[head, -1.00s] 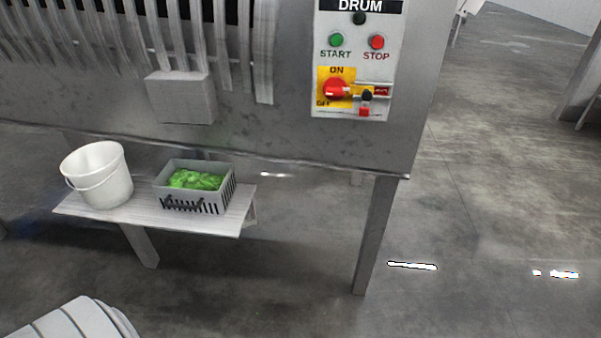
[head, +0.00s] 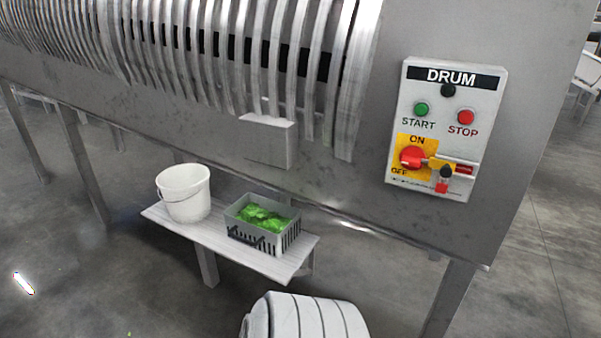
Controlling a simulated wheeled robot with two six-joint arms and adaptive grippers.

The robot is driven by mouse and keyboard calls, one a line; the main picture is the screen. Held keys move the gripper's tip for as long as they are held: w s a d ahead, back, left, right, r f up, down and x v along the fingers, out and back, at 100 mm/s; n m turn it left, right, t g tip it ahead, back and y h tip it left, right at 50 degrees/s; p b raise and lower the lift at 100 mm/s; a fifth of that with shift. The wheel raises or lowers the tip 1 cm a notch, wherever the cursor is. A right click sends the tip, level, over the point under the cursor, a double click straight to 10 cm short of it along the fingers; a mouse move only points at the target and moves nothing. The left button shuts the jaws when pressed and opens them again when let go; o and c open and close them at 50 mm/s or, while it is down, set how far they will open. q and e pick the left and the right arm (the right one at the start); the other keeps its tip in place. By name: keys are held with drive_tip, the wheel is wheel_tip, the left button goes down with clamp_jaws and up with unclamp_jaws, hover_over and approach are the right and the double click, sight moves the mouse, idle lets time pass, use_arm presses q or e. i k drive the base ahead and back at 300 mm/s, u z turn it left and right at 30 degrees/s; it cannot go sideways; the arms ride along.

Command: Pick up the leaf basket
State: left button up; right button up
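The leaf basket (head: 284,241) is a grey slotted crate with green leaves (head: 262,218) in it. It sits upright on the right part of a low, light shelf (head: 213,238) under the drum machine. Neither of my grippers shows in the head view, so I cannot see whether they are open or shut.
A white bucket (head: 183,194) stands on the shelf just left of the basket. The drum machine (head: 375,185) overhangs the shelf, with a control panel (head: 447,130) on its right. A machine leg (head: 447,300) stands to the right.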

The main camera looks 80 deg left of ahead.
sight(269, 227)
drive_tip(key=i, duration=0.4)
drive_tip(key=u, duration=1)
